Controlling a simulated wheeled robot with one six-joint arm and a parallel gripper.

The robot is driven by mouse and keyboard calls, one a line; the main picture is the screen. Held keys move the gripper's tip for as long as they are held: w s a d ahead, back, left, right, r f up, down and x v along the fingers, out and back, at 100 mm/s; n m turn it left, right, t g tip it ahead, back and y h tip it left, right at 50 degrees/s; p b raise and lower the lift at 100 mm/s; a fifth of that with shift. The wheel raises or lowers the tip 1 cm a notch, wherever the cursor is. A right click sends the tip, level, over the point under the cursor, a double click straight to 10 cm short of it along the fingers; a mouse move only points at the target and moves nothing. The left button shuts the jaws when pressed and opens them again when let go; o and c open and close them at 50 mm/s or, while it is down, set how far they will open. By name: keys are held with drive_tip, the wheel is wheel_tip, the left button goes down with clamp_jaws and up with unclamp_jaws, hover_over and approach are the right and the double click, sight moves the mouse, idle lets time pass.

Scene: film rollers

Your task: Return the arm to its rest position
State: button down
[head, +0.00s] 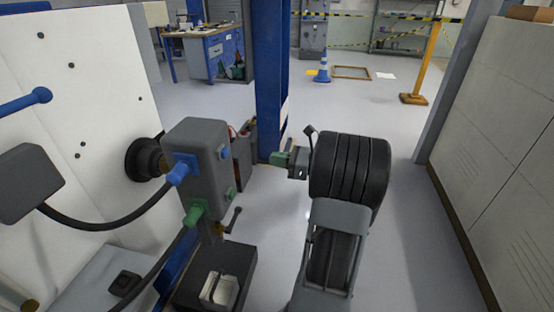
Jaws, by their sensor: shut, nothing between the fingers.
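My gripper (281,158) is near the middle of the head view, at the left end of my arm, with its small green tips pointing left. The tips look closed together, with nothing seen between them. My arm is folded: a grey link rises from the bottom edge in front of a wide black ribbed part. The gripper is apart from the grey machine box (203,150), which stands to its left with blue and green fittings. The small size of the gripper hides its finger detail.
A white panel (75,90) with a black roller end (142,160) stands at left. A blue post (270,80) rises behind the gripper. A pale cabinet (500,150) lines the right side.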

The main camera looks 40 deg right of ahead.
drive_tip(key=shift+a+r, duration=0.1)
drive_tip(key=s+a+r+n+g+h+p, duration=0.1)
drive_tip(key=s+a+r+n+g+p, duration=0.1)
drive_tip(key=a+r+n+g+p, duration=0.3)
drive_tip(key=s+a+n+g+h+p, duration=0.1)
drive_tip(key=a+n+g+p, duration=0.15)
drive_tip(key=a, duration=0.45)
drive_tip(key=s+a+r+n+g+p, duration=0.25)
drive_tip(key=a+n+p, duration=0.2)
drive_tip(key=a, duration=0.25)
drive_tip(key=s+a+r+n+h+p, duration=0.3)
drive_tip(key=s+r+n+h+p, duration=0.4)
drive_tip(key=n, duration=0.9)
drive_tip(key=shift+r+h+p, duration=0.9)
drive_tip(key=shift+h+p, duration=0.3)
drive_tip(key=shift+p, duration=0.05)
